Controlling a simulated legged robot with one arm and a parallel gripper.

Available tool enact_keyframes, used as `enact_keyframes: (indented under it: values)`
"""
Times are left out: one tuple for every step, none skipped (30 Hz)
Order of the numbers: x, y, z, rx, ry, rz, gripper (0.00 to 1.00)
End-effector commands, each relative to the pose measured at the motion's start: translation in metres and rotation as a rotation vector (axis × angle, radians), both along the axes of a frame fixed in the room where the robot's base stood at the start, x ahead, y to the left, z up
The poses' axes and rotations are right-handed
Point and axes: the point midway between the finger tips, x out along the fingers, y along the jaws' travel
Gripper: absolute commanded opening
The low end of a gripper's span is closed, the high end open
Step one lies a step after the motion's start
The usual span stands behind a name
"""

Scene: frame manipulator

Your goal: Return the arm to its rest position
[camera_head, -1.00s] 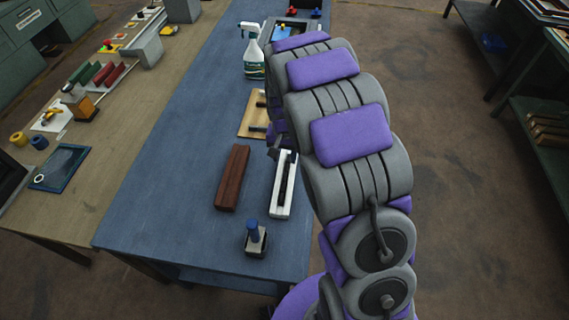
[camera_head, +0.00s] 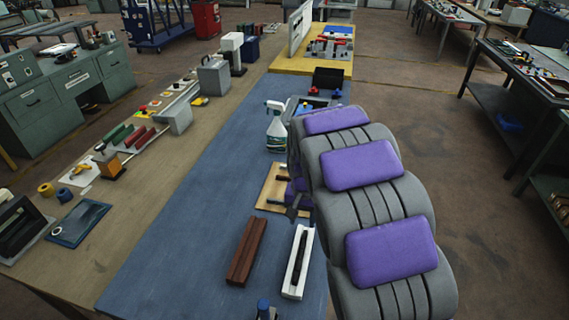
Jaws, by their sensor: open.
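My arm (camera_head: 375,195), grey with purple pads, rises along the right side of the blue-topped table (camera_head: 185,220). My gripper (camera_head: 293,207) is mostly hidden behind the arm; only a small dark part shows at the arm's left edge, beside a wooden board (camera_head: 271,190). It is open, and I see nothing held in it, though its fingertips are not clear. A dark red-brown block (camera_head: 246,252) and a white holder with a dark slot (camera_head: 298,262) lie on the table in front of it.
A spray bottle (camera_head: 276,130) stands behind the board, close to the arm. A blue-topped stamp-like object (camera_head: 264,308) is at the bottom edge. A tan bench (camera_head: 70,265) with tools adjoins on the left. Open floor (camera_head: 480,190) lies to the right.

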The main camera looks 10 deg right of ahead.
Motion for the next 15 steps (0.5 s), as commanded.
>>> enact_keyframes:
  values:
    - [-0.007,-0.001,0.006,-0.001,0.000,0.005,0.46]
    - [-0.013,-0.001,0.010,-0.002,0.002,0.009,0.46]
    - [-0.022,-0.002,0.016,-0.003,0.006,0.016,0.46]
    - [-0.029,-0.002,0.021,-0.003,0.009,0.023,0.46]
    - [-0.036,-0.003,0.026,-0.002,0.012,0.030,0.46]
    - [-0.047,-0.003,0.033,-0.002,0.015,0.039,0.46]
    - [-0.055,-0.003,0.037,-0.002,0.020,0.046,0.46]
    - [-0.064,-0.004,0.041,-0.002,0.027,0.054,0.46]
    - [-0.075,-0.004,0.046,-0.002,0.033,0.065,0.46]
    - [-0.083,-0.004,0.050,-0.002,0.034,0.072,0.46]
    - [-0.090,-0.005,0.054,-0.002,0.036,0.081,0.46]
    - [-0.101,-0.005,0.058,-0.001,0.041,0.092,0.46]
    - [-0.110,-0.005,0.062,0.000,0.045,0.100,0.46]
    - [-0.118,-0.005,0.065,0.001,0.049,0.108,0.46]
    - [-0.130,-0.005,0.068,0.002,0.055,0.119,0.46]
